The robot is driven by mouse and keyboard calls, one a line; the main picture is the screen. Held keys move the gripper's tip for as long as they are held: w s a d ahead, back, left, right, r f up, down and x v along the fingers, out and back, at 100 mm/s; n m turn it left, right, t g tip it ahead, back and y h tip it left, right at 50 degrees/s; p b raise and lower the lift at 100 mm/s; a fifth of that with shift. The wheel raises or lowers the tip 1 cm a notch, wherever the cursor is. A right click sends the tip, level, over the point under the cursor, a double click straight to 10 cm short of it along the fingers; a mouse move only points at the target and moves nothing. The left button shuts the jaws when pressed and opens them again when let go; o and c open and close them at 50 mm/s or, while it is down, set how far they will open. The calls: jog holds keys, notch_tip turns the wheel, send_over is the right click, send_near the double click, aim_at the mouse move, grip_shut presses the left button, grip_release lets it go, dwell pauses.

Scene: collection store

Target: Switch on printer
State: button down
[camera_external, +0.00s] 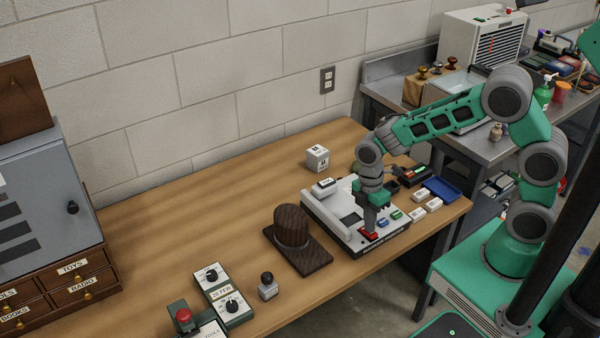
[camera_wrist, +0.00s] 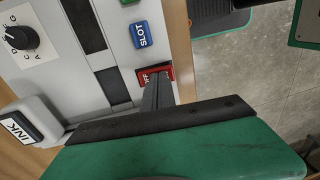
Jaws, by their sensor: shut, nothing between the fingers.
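The printer (camera_external: 336,218) is a flat white and grey machine on the wooden table. It carries a red switch (camera_external: 368,234), a blue button (camera_external: 382,224) and a green button (camera_external: 397,215) along its near right side. In the wrist view the red switch (camera_wrist: 146,74) has white lettering partly hidden by my fingers, and the blue button (camera_wrist: 140,34) reads SLOT. My gripper (camera_external: 370,227) points down, shut and empty, with its fingertips at the red switch. They also show in the wrist view (camera_wrist: 157,84). I cannot tell whether they press it.
A dark round wooden block on a base (camera_external: 293,232) stands left of the printer. A white cube (camera_external: 317,158) stands behind it. A blue tray (camera_external: 440,189) and small labelled blocks (camera_external: 420,213) lie to its right. A dial box (camera_external: 222,292) is at the front left.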

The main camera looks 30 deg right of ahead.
aim_at(363, 227)
notch_tip(363, 227, up, 14)
jog(key=w+p, duration=0.1)
jog(key=w, duration=0.1)
jog(key=shift+w, duration=0.3)
jog(key=shift+f, duration=0.2)
jog(key=shift+s+r+g+b, duration=0.15)
jog(key=shift+s+g+b, duration=0.35)
jog(key=shift+b, duration=0.75)
jog(key=shift+s, duration=0.1)
